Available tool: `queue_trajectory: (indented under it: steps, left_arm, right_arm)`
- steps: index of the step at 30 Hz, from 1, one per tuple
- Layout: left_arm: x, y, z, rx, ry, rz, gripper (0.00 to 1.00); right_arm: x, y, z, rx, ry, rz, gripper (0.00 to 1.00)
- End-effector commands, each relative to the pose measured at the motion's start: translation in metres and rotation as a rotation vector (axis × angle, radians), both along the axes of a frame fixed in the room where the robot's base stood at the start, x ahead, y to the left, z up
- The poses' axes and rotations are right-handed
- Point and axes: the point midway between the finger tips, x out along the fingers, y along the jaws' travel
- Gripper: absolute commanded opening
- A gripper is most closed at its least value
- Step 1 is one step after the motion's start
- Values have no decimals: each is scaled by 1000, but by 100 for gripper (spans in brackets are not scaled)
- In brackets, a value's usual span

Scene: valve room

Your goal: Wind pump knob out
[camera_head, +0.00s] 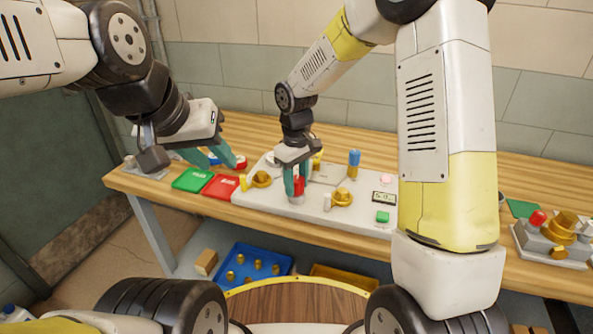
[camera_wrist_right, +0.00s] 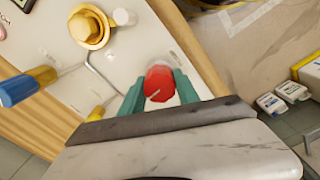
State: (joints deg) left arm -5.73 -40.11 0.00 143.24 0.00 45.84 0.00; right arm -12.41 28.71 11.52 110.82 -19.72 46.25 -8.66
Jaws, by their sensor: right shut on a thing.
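A red knob (camera_head: 299,186) stands on the pale panel (camera_head: 270,203) on the bench. My right gripper (camera_head: 295,183) points down, with its teal fingers shut on the knob from both sides. In the right wrist view the red knob (camera_wrist_right: 160,84) shows a white line on its top, between the fingertips. Its lower part is hidden in the head view.
The panel also carries two brass knobs (camera_head: 262,179) (camera_head: 343,197), a blue-topped handle (camera_head: 354,160), a small display (camera_head: 383,197) and a green button (camera_head: 382,216). A second unit (camera_head: 548,245) stands at right. A blue crate (camera_head: 240,283) is below the bench.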

Motion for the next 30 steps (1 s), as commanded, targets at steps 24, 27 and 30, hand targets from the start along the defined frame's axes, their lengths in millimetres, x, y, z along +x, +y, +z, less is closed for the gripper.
queue_trajectory:
  steps: [24,27,30]
  left_arm:
    - [0,0,0,0,0,0,36]
    - [0,0,0,0,0,0,36]
    - [0,0,0,0,0,0,36]
  right_arm:
    - [1,0,3,1,-2,3,60]
    - [1,0,13,1,-4,2,60]
    - [1,1,30,1,-6,3,60]
